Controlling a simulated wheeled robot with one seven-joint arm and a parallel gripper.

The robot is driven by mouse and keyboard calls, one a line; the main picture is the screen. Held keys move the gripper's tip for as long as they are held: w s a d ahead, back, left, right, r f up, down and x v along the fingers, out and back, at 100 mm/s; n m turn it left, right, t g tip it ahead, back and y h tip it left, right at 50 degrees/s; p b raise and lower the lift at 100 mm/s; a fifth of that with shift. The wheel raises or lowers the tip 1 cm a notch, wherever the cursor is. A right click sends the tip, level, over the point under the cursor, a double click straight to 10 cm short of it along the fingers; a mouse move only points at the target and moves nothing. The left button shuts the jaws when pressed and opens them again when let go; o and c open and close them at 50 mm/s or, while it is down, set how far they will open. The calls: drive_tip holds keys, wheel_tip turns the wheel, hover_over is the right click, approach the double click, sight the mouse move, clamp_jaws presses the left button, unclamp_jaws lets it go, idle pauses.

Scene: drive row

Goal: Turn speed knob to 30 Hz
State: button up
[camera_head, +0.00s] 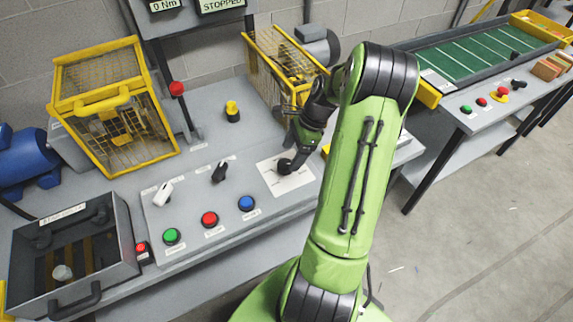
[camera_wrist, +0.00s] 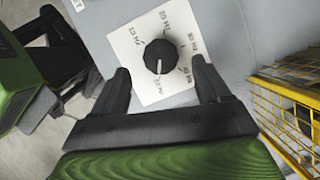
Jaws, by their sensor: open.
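The speed knob (camera_wrist: 160,57) is a round black knob with a white pointer line, on a white square dial plate (camera_wrist: 128,41) with printed numbers around it. In the wrist view its pointer line runs toward the bottom of the picture; the numbers are too small to read surely. My gripper (camera_wrist: 162,78) is open, its two black fingers on either side below the knob, with the knob a little beyond the fingertips. In the head view the knob (camera_head: 285,166) is dark on the white plate, and my gripper (camera_head: 300,147) hangs close over it, partly hiding the plate.
The grey panel also carries green (camera_head: 171,236), red (camera_head: 209,219) and blue (camera_head: 246,203) buttons, a white switch (camera_head: 163,193) and a black switch (camera_head: 219,171). A yellow mesh guard (camera_head: 272,62) stands close behind the knob; it also shows in the wrist view (camera_wrist: 290,112).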

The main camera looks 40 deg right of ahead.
sight(286, 164)
drive_tip(key=x, duration=0.4)
drive_tip(key=shift+w+f+b, duration=0.1)
drive_tip(key=shift+f+b, duration=0.05)
drive_tip(key=shift+b, duration=0.25)
drive_tip(key=c, duration=1)
drive_tip(key=shift+c, duration=0.2)
